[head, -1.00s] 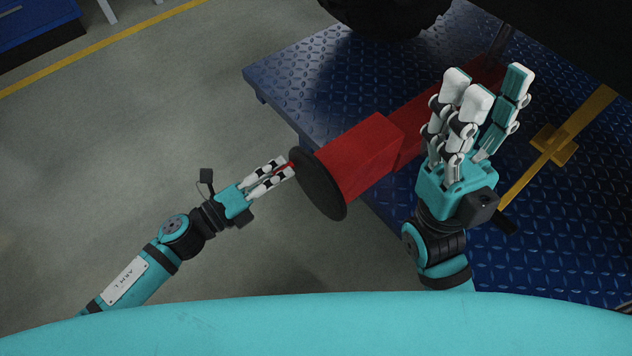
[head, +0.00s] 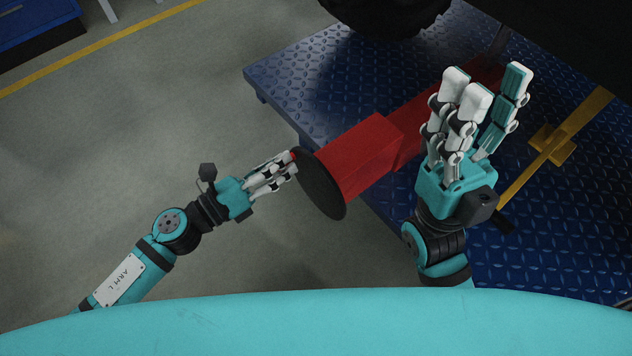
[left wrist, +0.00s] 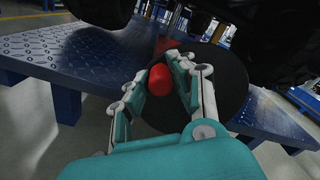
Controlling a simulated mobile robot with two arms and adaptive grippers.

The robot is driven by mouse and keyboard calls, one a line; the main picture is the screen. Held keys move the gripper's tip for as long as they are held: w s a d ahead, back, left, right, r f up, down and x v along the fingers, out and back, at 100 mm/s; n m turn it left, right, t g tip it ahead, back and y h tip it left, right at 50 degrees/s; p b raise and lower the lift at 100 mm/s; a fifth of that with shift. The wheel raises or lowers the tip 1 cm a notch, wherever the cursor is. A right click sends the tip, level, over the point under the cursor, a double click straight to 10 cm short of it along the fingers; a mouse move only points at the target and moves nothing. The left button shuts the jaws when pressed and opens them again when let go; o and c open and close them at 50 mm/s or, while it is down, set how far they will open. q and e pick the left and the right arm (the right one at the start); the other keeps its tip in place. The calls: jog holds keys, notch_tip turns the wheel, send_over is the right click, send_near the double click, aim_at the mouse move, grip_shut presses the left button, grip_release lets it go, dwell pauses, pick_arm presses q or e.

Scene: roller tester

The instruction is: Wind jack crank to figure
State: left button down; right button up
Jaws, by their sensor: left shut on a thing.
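The red jack (head: 365,155) lies along the blue plate, with a round black disc (head: 322,185) on its near left end. A small red knob (head: 293,155) stands out from the disc near its upper left rim. My left gripper (head: 286,165) is shut on this knob. In the left wrist view the red knob (left wrist: 160,79) sits between the two fingers, in front of the black disc (left wrist: 228,88). My right gripper (head: 490,88) is open and empty, fingers upward, and covers part of the jack's far end. No readable figure or scale shows.
The blue diamond-plate platform (head: 290,75) carries a dark tyre (head: 385,12) at the top. A yellow bar (head: 575,130) lies right of my right gripper. The grey floor (head: 130,150) at left is clear.

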aim_at(300, 155)
pick_arm(q)
jog(key=shift+d+r, duration=0.1)
jog(key=shift+r, duration=0.15)
jog(key=m, duration=0.1)
jog(key=s+r+m, duration=0.1)
jog(key=m, duration=0.1)
jog(key=d+r+m, duration=0.1)
jog(key=m, duration=0.1)
jog(key=shift+s+d, duration=0.1)
jog(key=shift+s, duration=0.3)
jog(key=shift+c, duration=0.4)
grip_release()
jog(key=shift+w+f, duration=0.1)
jog(key=shift+a, duration=0.2)
